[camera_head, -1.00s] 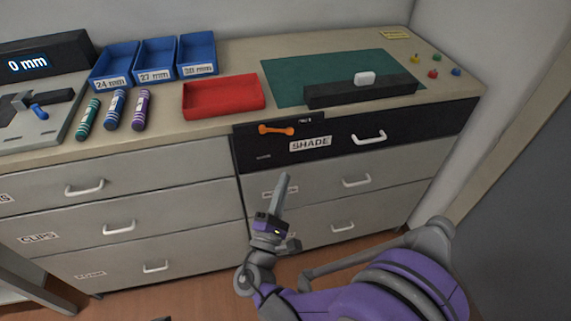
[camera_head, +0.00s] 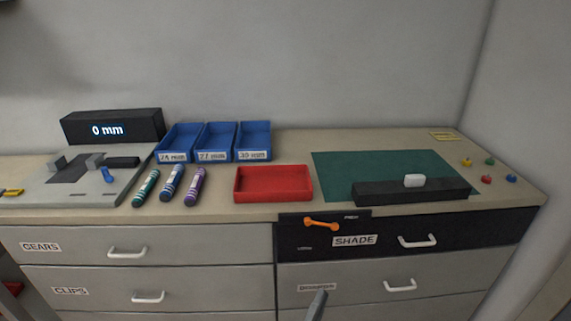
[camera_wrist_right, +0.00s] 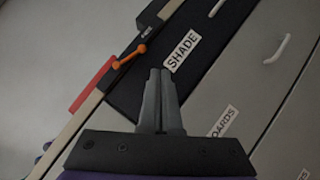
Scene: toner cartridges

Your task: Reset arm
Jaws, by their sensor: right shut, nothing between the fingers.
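My right gripper (camera_head: 318,304) shows only as a grey fingertip at the bottom edge of the head view, in front of the drawers. In the right wrist view its two fingers (camera_wrist_right: 160,88) are shut together with nothing between them, in front of the dark SHADE drawer (camera_wrist_right: 185,50). Three toner cartridges, green (camera_head: 146,188), blue (camera_head: 172,183) and purple (camera_head: 195,187), lie side by side on the counter, well away from the gripper. My left gripper is not in view.
On the counter stand a gauge with a 0 mm display (camera_head: 112,127), blue bins (camera_head: 214,156), a red tray (camera_head: 273,198) and a green mat (camera_head: 335,160) with a black bar (camera_head: 385,192). An orange handle (camera_head: 321,224) is on the dark drawer front. Drawer handles (camera_head: 419,242) stick out.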

